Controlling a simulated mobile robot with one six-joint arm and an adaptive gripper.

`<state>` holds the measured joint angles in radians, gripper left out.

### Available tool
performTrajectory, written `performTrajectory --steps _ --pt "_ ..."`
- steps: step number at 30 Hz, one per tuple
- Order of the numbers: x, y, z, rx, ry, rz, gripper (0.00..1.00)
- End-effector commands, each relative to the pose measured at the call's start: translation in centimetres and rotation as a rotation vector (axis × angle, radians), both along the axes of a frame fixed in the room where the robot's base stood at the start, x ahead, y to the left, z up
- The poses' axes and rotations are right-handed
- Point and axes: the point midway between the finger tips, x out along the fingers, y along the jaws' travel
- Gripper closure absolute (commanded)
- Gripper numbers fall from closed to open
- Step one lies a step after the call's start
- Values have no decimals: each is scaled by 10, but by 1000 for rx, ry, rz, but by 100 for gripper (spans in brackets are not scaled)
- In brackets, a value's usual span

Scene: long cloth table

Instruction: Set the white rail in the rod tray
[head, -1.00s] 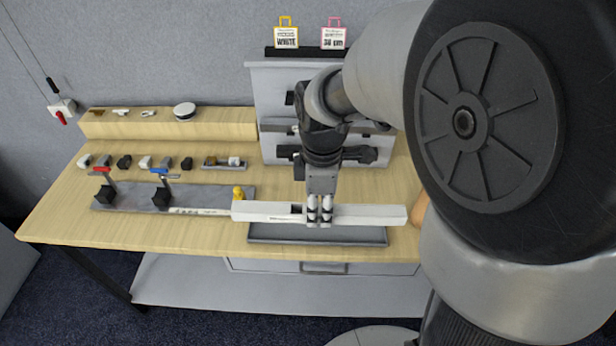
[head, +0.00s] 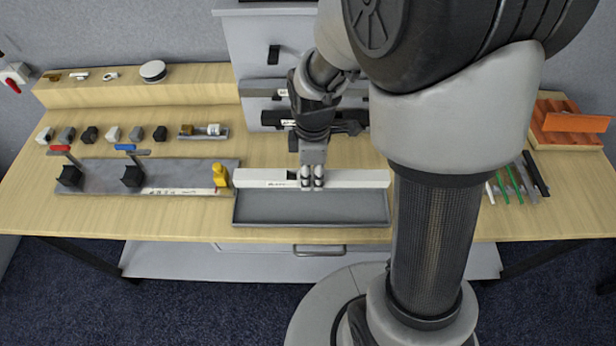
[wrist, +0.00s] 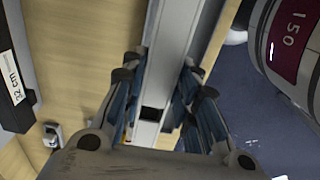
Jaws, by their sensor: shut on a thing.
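The white rail (head: 355,179) lies level, left to right, along the back side of the grey rod tray (head: 310,222). Its ends roughly line up with the tray's ends. My gripper (head: 312,184) points down and is shut on the rail near its middle. I cannot tell whether the rail touches the tray or hangs just above it. In the wrist view the rail (wrist: 178,40) runs between the blue-sided fingers of my gripper (wrist: 162,72), with a dark opening in it near them. The visible tray floor is empty.
A rack (head: 240,45) with dark rails stands behind. Green and dark rods (head: 518,182) and an orange holder (head: 575,122) are at right.

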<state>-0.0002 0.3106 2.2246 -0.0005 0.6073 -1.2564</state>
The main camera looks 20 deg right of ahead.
Motion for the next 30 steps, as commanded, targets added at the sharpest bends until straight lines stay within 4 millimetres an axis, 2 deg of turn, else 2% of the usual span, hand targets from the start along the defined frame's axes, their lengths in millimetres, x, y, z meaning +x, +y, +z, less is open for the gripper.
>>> performTrajectory --steps 1,3,10,17,30 --pt "0 0 -13 0 2 0 100" --pt "0 0 -22 0 1 0 100" --pt "0 0 -37 0 -1 0 100" --pt "0 0 -71 0 1 0 100" --pt "1 0 -77 0 -2 0 100"
